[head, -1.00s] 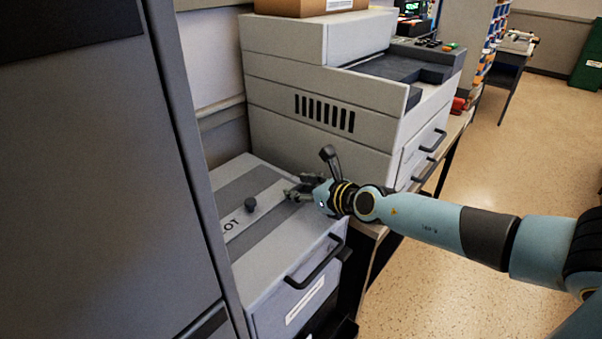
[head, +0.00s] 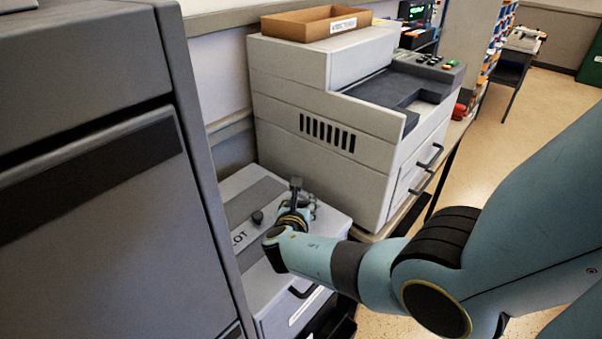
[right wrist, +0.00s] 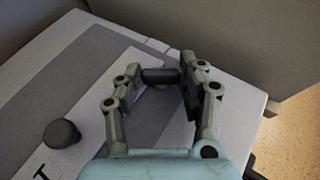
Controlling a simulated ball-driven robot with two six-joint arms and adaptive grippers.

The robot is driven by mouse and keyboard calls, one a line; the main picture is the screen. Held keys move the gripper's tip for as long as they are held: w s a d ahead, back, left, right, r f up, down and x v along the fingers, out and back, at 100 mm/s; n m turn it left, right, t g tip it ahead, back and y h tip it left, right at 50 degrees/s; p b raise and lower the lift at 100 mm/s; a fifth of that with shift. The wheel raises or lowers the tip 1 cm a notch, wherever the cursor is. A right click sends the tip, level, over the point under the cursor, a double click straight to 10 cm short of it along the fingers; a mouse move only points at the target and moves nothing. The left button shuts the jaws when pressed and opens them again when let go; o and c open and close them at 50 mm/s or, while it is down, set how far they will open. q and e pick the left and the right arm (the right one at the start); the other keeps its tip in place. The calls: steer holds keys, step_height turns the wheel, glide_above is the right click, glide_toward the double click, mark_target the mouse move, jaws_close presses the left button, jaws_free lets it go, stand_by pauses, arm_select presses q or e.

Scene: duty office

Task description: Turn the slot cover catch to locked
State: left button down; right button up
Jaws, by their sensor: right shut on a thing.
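The slot cover (head: 236,237) is a pale strip with dark lettering, partly readable, set in the top of a low grey cabinet. It also shows in the right wrist view (right wrist: 92,108). A dark round knob (head: 257,217) stands on it, apart from my right gripper; the wrist view shows it at lower left (right wrist: 61,133). My right gripper (head: 303,203) is low over the far end of the strip. In the wrist view its fingers (right wrist: 160,72) are closed on a short dark bar, the catch (right wrist: 158,76). In the head view the hand hides the catch. My left gripper is out of view.
A large grey machine (head: 325,95) with a cardboard tray (head: 300,25) on top stands just behind the cabinet. A tall dark grey cabinet (head: 95,190) closes off the left. The cabinet's front handle (head: 302,291) is below my right arm. Open floor (head: 530,110) lies to the right.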

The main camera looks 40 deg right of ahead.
steer(key=m+g+h+b, duration=0.1)
steer(key=m+g+b, duration=0.1)
steer(key=w+m+g+h+b, duration=0.1)
steer(key=m+g+b, duration=0.2)
steer(key=shift+a+f+h+b, duration=0.15)
steer(key=shift+f+h+b, duration=0.05)
steer(key=shift+h+b, duration=0.2)
steer(key=shift+r+m+g+b, duration=0.2)
steer(key=shift+m+g+b, duration=0.8)
steer(key=shift+g+b, duration=0.2)
steer(key=o, duration=1.2)
steer(key=shift+c, duration=0.2)
step_height(320, 180, up, 10)
